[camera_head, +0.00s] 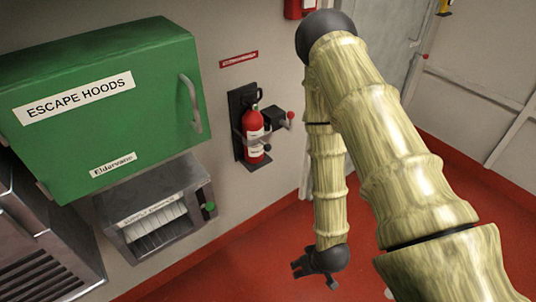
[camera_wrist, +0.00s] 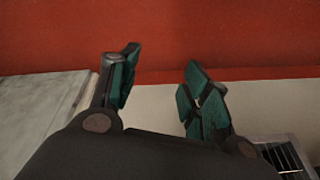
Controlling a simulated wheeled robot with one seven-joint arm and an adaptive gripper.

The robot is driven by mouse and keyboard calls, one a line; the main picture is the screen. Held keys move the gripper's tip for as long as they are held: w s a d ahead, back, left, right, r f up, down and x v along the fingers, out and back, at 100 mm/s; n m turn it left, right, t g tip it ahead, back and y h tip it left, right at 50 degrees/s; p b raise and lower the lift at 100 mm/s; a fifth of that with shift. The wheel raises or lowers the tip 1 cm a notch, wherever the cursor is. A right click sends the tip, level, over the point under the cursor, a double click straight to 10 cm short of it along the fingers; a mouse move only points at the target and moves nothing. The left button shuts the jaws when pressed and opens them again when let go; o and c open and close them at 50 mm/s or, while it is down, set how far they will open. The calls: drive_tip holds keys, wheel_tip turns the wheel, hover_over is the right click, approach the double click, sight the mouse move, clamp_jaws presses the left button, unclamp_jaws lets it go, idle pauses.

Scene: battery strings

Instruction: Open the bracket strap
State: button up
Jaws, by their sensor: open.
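A small red fire extinguisher (camera_head: 254,122) stands upright in a black wall bracket (camera_head: 237,103) in the head view. A thin grey strap (camera_head: 241,138) runs at the extinguisher's middle; whether it is fastened is too small to tell. A dark block (camera_head: 273,115) with a red knob (camera_head: 290,115) juts out to the right of the extinguisher. My gripper (camera_head: 313,274) hangs below and right of the bracket, over the red floor, apart from the strap. In the wrist view my gripper (camera_wrist: 161,70) has its green-padded fingers spread with nothing between them. The extinguisher and strap are not in the wrist view.
A green escape-hoods cabinet (camera_head: 110,100) with a grey handle is on the wall at left. A grey dispenser box (camera_head: 155,215) with a green knob is below it. A door (camera_head: 385,40) is behind my arm. The red floor (camera_head: 265,262) near my gripper looks clear.

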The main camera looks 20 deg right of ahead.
drive_tip(key=w+r+t+y+b, duration=0.1)
drive_tip(key=w+t+b, duration=0.4)
drive_tip(key=w, duration=0.8)
drive_tip(key=n+t+y+b, duration=0.4)
drive_tip(key=t+y+b, duration=0.3)
drive_tip(key=b, duration=1)
approach(268, 147)
drive_tip(key=f, duration=0.1)
drive_tip(key=x, duration=0.3)
drive_tip(key=b+x, duration=0.1)
drive_tip(key=x, duration=0.3)
drive_tip(key=b+x, duration=0.1)
drive_tip(key=x, duration=0.2)
drive_tip(key=shift+w+d, duration=0.15)
drive_tip(key=shift+w, duration=0.35)
clamp_jaws()
